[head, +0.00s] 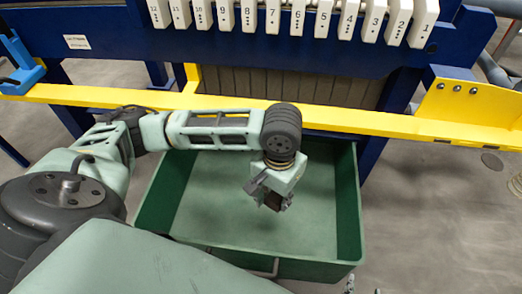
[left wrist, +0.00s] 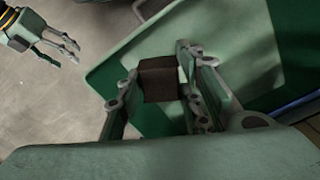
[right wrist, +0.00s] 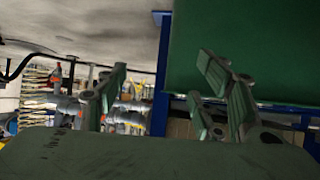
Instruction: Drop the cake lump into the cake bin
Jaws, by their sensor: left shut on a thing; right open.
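The cake lump (left wrist: 158,80) is a small dark brown block between the fingers of my left gripper (left wrist: 160,88) in the left wrist view. In the head view, my left gripper (head: 270,195) is shut on it and hangs over the green cake bin (head: 348,205), inside its rim as seen from above. The fingers partly hide the lump there. The bin floor below looks empty. My right gripper (right wrist: 170,90) is open and empty in the right wrist view. It also shows at the upper left of the left wrist view (left wrist: 62,48), outside the bin.
A yellow rail (head: 400,122) runs along the blue press frame (head: 300,60) just behind the bin. Numbered white plate handles (head: 298,18) line the top. Grey floor (head: 440,220) is clear to the right of the bin.

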